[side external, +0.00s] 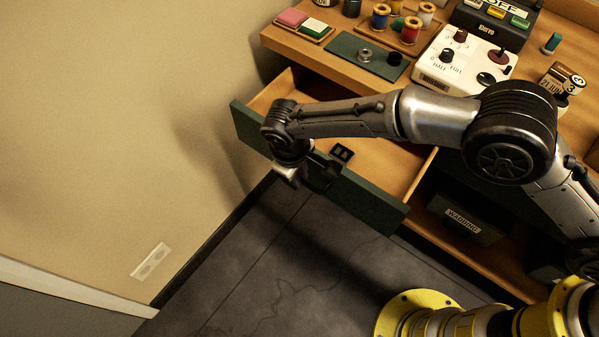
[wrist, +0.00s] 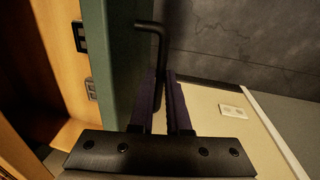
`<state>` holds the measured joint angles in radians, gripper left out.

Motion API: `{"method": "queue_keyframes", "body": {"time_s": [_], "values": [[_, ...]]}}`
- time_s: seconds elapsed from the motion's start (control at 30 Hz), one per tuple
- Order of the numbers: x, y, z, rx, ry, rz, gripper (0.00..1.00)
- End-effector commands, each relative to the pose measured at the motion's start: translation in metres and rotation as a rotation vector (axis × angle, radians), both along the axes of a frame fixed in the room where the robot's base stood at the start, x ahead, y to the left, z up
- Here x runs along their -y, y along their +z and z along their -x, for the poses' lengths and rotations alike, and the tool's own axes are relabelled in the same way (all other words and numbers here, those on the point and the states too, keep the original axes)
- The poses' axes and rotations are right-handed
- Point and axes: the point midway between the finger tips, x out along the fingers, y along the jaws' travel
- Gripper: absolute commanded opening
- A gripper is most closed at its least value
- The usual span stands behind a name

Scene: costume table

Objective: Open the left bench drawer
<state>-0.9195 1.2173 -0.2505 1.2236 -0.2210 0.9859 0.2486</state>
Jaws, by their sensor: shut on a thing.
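The left bench drawer, with a dark green front (side external: 365,203) and pale wooden sides, is pulled well out from the bench, and its inside shows. In the wrist view, the green front (wrist: 117,55) stands at the left with a black bar handle (wrist: 151,27) on its outer face. My gripper (side external: 288,178) is at the outer side of the drawer front. In the wrist view, the two dark fingers of my gripper (wrist: 167,88) are closed around the handle's bar. The handle is hidden behind my wrist in the side view.
The bench top (side external: 300,47) carries thread spools (side external: 380,17), a green mat (side external: 352,57) and a white control box (side external: 455,60). My arm passes over the open drawer. A dark box labelled WARNING (side external: 465,220) sits on the lower shelf. The floor before the drawer is clear.

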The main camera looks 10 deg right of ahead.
Motion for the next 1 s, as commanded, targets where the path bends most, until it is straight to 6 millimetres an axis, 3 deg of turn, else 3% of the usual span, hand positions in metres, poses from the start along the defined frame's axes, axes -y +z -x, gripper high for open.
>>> {"method": "queue_keyframes", "body": {"time_s": [0.17,0.4,0.67,0.7,0.87,1.0], "values": [[-0.005,0.001,0.004,0.001,0.001,-0.001,0.00],[-0.031,0.002,0.030,0.001,0.004,-0.004,0.00],[-0.032,0.002,0.030,0.002,0.000,-0.004,0.00],[-0.032,0.002,0.030,0.002,0.000,-0.004,0.17],[-0.032,0.001,0.030,0.002,0.001,-0.002,0.45],[-0.032,0.001,0.031,0.001,0.000,-0.001,0.45]]}}
